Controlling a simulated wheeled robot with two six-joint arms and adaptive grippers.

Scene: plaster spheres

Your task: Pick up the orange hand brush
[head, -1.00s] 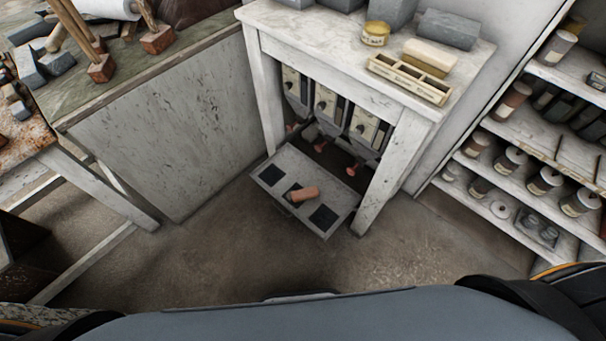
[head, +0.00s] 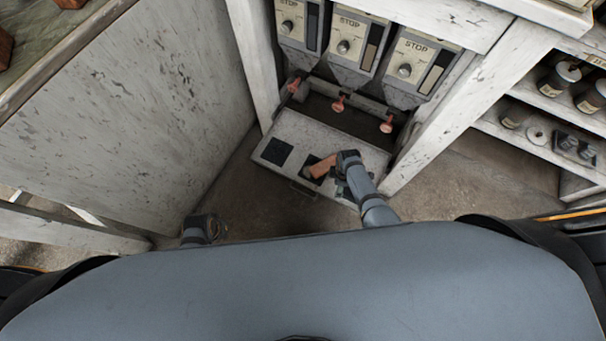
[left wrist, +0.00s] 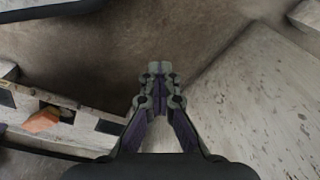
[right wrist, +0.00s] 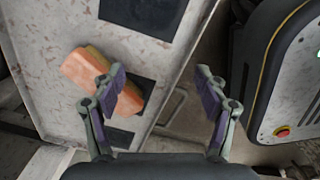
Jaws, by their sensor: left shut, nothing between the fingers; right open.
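The orange hand brush (head: 322,167) lies on the pale drawer-like tray (head: 300,128) at the foot of the workbench, across one dark square. My right gripper (right wrist: 160,95) is open and empty. In the right wrist view its left finger overlaps the orange brush (right wrist: 88,70); I cannot tell whether it touches. In the head view, my right arm hides part of the tray. My left gripper (left wrist: 157,72) is shut and empty, over bare floor; the brush (left wrist: 42,121) shows at the left there.
Dispensers marked STOP (head: 344,42) with red knobs (head: 338,103) hang behind the tray. A white bench leg (head: 440,120) stands close on the right. A grey panel (head: 150,110) stands on the left. Shelves with jars (head: 560,76) are at far right.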

